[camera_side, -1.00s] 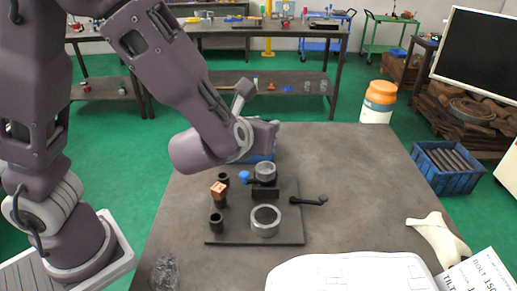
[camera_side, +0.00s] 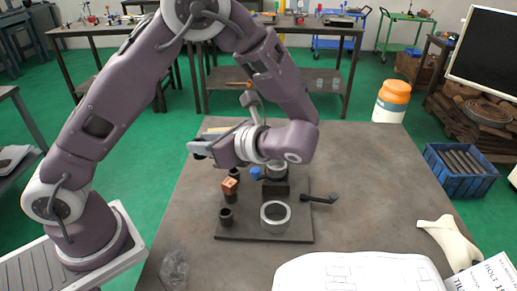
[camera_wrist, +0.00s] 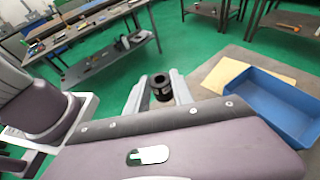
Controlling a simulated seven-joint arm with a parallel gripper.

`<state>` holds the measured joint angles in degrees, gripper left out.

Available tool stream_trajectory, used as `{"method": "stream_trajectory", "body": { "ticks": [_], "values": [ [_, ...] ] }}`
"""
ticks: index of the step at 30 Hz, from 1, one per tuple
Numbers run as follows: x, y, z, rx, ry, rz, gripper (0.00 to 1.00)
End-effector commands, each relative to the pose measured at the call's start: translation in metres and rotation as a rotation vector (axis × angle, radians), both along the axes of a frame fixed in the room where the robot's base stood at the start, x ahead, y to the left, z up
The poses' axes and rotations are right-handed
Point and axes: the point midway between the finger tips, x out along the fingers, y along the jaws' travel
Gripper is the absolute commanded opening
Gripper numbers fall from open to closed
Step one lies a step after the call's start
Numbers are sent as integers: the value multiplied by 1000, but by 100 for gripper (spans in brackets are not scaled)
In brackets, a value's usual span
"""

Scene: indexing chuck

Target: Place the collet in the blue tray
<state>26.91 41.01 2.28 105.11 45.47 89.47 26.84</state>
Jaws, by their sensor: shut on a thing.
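My gripper (camera_wrist: 158,92) is shut on a dark, hollow cylindrical collet (camera_wrist: 161,82), which sits between its fingers in the wrist view. The blue tray (camera_wrist: 262,108) lies on the table at the right of the wrist view, apart from the collet. Its visible inside looks empty. In the side view the tray is hidden behind my arm.
A dark fixture plate (camera_side: 262,238) holds a grey ring (camera_side: 275,217), black sockets, a copper-coloured cube (camera_side: 230,186), a blue knob and a black lever (camera_side: 320,198). A tan sheet (camera_wrist: 224,75) lies beside the tray.

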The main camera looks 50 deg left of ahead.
Motion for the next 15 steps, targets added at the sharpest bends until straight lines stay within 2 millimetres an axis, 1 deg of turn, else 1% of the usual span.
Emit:
{"method": "stream_trajectory", "body": {
  "ticks": [1,2,3,7,9,11,12,14,15],
  "values": [
    [-9,-1,-8,2,-1,155,0],
    [-14,-3,-11,2,-1,256,0],
    [-22,-7,-16,2,0,393,0],
    [-35,-27,-25,2,0,836,0],
    [-36,-40,-26,3,1,1066,0],
    [-32,-51,-26,2,1,1261,0],
    [-29,-58,-25,3,1,1388,0],
    [-21,-68,-22,2,0,1578,0],
    [-13,-74,-20,2,1,1705,0]
  ]
}}
